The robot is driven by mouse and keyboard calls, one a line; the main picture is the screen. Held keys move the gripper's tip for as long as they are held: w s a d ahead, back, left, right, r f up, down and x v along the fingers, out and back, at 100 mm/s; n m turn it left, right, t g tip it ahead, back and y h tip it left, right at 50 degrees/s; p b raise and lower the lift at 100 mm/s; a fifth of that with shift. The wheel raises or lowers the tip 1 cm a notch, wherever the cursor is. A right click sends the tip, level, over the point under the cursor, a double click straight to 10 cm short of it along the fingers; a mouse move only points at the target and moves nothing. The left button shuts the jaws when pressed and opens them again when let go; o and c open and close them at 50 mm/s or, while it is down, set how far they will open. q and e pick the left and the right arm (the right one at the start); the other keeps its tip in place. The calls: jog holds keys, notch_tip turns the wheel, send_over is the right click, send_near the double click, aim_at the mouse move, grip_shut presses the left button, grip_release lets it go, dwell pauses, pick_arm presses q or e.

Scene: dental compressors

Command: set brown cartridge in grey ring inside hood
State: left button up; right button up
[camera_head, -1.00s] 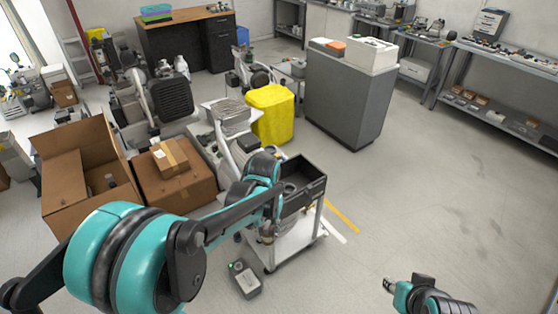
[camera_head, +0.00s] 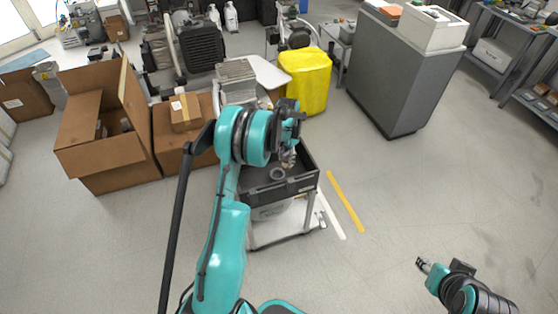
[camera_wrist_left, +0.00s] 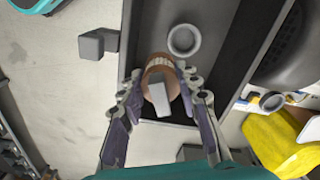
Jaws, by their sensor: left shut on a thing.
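My left gripper (camera_head: 289,158) is over the black open-topped hood (camera_head: 303,184) on the cart. In the left wrist view the gripper (camera_wrist_left: 160,76) is shut on the brown cartridge (camera_wrist_left: 158,63), which has a pale toothed band and a light grey block-like part facing the camera. The grey ring (camera_wrist_left: 184,40) lies on the hood's dark floor, just beyond the cartridge and apart from it in that view. The ring also shows in the head view (camera_head: 277,174). The cartridge's height above the floor is unclear. My right gripper (camera_head: 423,265) is far from the hood, at lower right; its jaws are too small to judge.
The white cart (camera_head: 290,222) carries the hood. A yellow-covered object (camera_head: 305,82) stands behind it, and cardboard boxes (camera_head: 110,150) stand to the left. A grey cabinet (camera_head: 395,75) is at the back right. The floor right of the cart is clear, with yellow and white stripes.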

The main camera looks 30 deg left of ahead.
pick_arm(q)
jog(key=shift+m, duration=0.4)
jog(key=shift+w+a+f+b, duration=0.2)
jog(key=shift+a+f+b, duration=0.45)
jog(key=shift+f, duration=1.1)
jog(key=shift+w+a+f+b, duration=0.35)
jog(key=shift+a+f, duration=0.6)
jog(key=shift+f, duration=0.85)
jog(key=shift+w+a+f+b, duration=0.1)
jog(key=shift+a+f+b, duration=0.6)
jog(key=shift+f, duration=1.05)
jog(key=shift+s+a, duration=0.15)
jog(key=shift+f+b, duration=0.65)
jog(key=shift+b, duration=0.15)
jog(key=o, duration=0.9)
